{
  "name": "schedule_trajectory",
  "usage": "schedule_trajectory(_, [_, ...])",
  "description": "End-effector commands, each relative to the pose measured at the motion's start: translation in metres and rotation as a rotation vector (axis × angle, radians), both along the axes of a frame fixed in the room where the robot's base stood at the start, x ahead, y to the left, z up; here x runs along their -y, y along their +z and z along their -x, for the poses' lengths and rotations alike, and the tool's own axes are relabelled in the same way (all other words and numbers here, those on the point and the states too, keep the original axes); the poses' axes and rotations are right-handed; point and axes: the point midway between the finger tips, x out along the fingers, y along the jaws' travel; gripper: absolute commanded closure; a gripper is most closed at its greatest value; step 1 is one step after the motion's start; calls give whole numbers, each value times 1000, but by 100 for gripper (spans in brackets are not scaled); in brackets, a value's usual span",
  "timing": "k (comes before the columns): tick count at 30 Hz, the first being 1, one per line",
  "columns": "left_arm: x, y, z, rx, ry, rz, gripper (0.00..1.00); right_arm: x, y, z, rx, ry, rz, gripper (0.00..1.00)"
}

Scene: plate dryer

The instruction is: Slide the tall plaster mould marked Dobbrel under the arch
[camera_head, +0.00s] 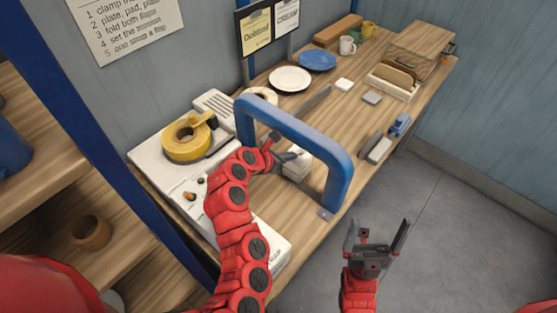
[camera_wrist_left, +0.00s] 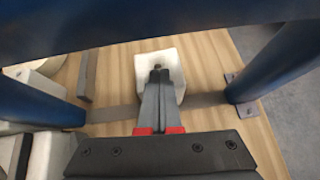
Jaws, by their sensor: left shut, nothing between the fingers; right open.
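The white plaster mould (camera_head: 298,166) stands on the bench at the blue arch (camera_head: 300,128), between its two posts. In the left wrist view the left gripper (camera_wrist_left: 158,73) overlaps the mould, so contact is unclear. My right gripper (camera_head: 378,238) is open and empty, over the floor beyond the bench's front edge.
A white machine with a yellow ring (camera_head: 186,138) stands left of the arch. Grey blocks (camera_head: 375,147) lie near the front edge at right. Plates, including a blue one (camera_head: 317,60), and a wooden rack (camera_head: 395,80) are farther back.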

Motion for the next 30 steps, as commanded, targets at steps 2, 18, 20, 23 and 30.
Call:
schedule_trajectory(2, [7,4,-9,3,-1,-1,100,0,6,0,0,0,0,0])
schedule_trajectory(18, [14,-18,-15,-3,-1,-2,100,0,16,0,0,0,0,0])
schedule_trajectory(20, [14,-18,-15,-3,-1,-2,100,0,16,0,0,0,0,0])
schedule_trajectory(23, [13,-19,-14,-4,-1,-3,100,0,16,0,0,0,0,0])
schedule_trajectory(30, [-1,-22,3,-11,1,-4,100,0,15,0,0,0,0,0])
